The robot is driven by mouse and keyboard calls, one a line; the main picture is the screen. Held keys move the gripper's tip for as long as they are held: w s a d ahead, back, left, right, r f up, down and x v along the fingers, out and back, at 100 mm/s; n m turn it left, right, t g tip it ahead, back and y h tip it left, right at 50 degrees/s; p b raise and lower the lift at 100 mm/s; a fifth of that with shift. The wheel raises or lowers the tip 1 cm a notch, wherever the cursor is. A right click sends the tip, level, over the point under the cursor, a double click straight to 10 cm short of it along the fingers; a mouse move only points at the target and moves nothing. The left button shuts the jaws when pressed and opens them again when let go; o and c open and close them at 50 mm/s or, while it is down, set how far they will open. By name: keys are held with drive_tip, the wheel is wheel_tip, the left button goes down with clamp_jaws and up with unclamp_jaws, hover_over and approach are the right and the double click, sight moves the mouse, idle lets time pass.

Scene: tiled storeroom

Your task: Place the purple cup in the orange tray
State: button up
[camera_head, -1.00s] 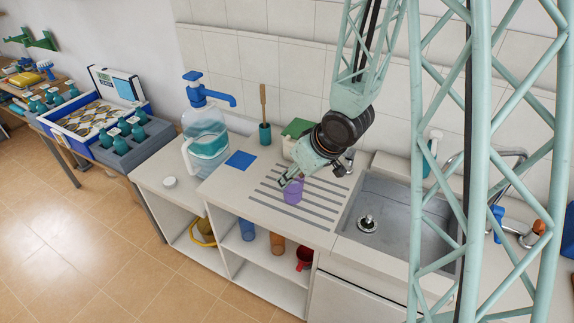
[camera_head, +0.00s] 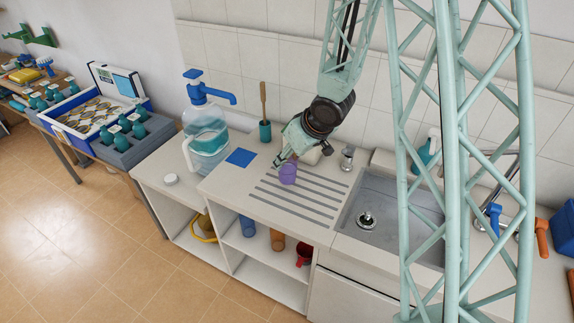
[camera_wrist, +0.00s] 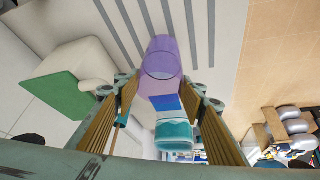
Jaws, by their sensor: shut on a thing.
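The purple cup (camera_head: 288,174) is in my gripper (camera_head: 284,163), over the striped drainer part of the counter. It looks lifted a little above the surface. I see no orange tray in either current view.
A water jug (camera_head: 206,135) and a blue square (camera_head: 241,158) are left of the cup. A wooden-handled brush in a teal holder (camera_head: 265,131) stands behind. The sink (camera_head: 388,205) is to the right. Cups, including an orange one (camera_head: 277,240), lie on the shelf below.

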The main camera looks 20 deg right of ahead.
drive_tip(key=shift+w, duration=0.15)
drive_tip(key=shift+w, duration=0.25)
drive_tip(key=shift+f+b, duration=0.7)
drive_tip(key=shift+f, duration=1.1)
drive_tip(key=shift+f, duration=0.1)
drive_tip(key=o, duration=1.2)
drive_tip(key=shift+o, duration=0.2)
drive_tip(key=shift+d+r, duration=0.1)
drive_tip(key=shift+r, duration=0.3)
drive_tip(key=p+v, duration=0.4)
drive_tip(key=v, duration=0.7)
drive_tip(key=shift+s, duration=0.2)
drive_tip(key=shift+r, duration=0.1)
